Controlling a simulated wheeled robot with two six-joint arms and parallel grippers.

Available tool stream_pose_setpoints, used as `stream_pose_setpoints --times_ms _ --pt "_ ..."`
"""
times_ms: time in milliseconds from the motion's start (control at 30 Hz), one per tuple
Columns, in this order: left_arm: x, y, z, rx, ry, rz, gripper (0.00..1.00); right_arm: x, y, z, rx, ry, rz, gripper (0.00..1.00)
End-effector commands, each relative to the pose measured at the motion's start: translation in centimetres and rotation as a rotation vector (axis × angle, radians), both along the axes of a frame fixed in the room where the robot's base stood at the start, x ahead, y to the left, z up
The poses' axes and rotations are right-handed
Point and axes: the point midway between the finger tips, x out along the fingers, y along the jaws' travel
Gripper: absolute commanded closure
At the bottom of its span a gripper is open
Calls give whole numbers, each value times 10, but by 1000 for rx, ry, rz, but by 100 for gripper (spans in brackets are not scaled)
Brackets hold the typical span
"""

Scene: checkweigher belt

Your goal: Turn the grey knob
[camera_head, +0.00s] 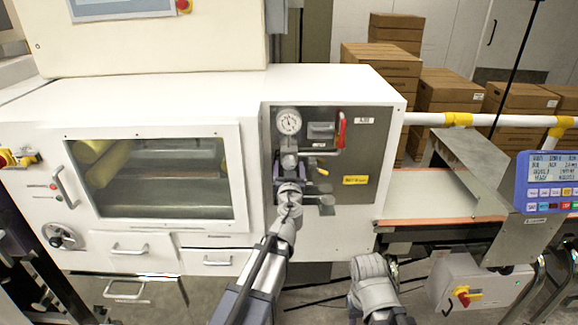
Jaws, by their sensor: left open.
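The grey panel (366,148) on the white machine carries a round pressure gauge (289,121). Below the gauge is a grey knob (289,160), partly hidden by my gripper and wrist. My left gripper (290,169) is open at the panel, with its dark purple fingers close around or beside the knob; contact cannot be made out. My right arm shows at the bottom centre, but its gripper cannot be seen.
A red lever (341,130) and a small yellow handle (322,171) are close right of the knob. A blue display unit (548,182) stands at far right. A windowed door (150,180) is left.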

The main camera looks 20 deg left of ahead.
Motion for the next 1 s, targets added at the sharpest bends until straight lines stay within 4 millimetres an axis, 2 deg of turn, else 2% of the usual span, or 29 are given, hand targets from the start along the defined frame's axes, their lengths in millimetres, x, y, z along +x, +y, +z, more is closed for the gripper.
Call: stream_pose_setpoints --times_ms 33,100,367,1000 --pt "9 2 0 0 0 0 19 0 0 0 0 0 0 50" --pt "13 3 0 0 0 0 19 0 0 0 0 0 0 50" --pt "13 4 0 0 0 0 19 0 0 0 0 0 0 50" --pt "13 4 0 0 0 0 89 0 0 0 0 0 0 50"
